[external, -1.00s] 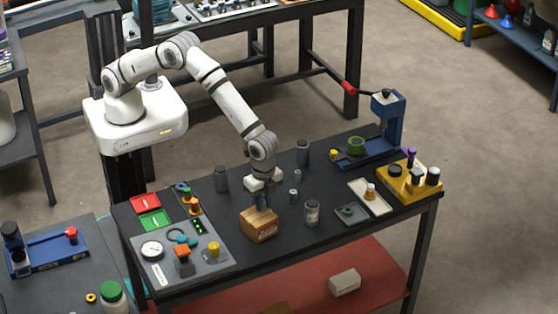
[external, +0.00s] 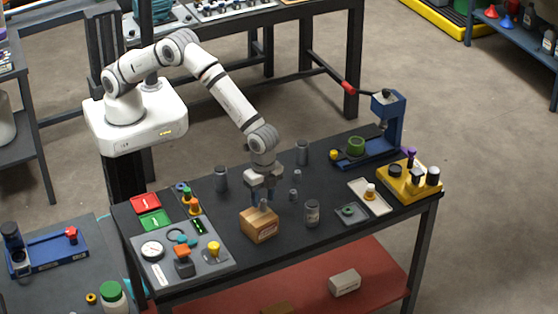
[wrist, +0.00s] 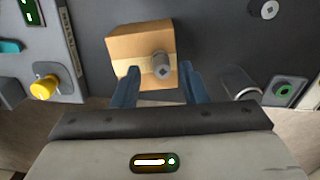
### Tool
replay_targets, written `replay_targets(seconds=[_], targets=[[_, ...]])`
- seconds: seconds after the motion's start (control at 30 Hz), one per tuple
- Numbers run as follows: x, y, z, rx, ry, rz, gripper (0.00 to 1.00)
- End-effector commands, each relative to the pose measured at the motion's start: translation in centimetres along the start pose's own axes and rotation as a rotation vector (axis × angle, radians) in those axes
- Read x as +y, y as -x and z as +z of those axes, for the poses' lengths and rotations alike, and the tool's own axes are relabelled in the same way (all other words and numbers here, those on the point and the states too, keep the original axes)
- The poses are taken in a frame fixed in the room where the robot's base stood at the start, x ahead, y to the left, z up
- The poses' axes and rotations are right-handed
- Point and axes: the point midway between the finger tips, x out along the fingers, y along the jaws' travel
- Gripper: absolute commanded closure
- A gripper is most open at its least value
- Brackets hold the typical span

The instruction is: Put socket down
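My gripper (external: 263,197) is above the block. Its blue fingers are apart in the wrist view (wrist: 159,75), one on each side of the socket with clear gaps, and it holds nothing. Whether the socket sits in a hole in the block cannot be told.
A grey board with a gauge and knobs (external: 152,249) lies left of the block. A grey jar (external: 312,213) stands to the right, several grey cylinders (external: 221,178) behind. A blue press (external: 388,125) and a yellow stand (external: 410,183) are farther right.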

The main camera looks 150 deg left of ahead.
Motion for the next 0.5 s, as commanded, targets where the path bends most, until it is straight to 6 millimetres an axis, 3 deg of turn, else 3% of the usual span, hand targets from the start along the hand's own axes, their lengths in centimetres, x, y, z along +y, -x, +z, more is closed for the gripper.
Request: replay_targets(seconds=[0.3, 0.5], targets=[[0.0, 6.7, 0.0, 0.003, 0.0, -0.001, 0.61], [0.0, 9.3, 0.0, 0.001, 0.0, -0.001, 0.61]])
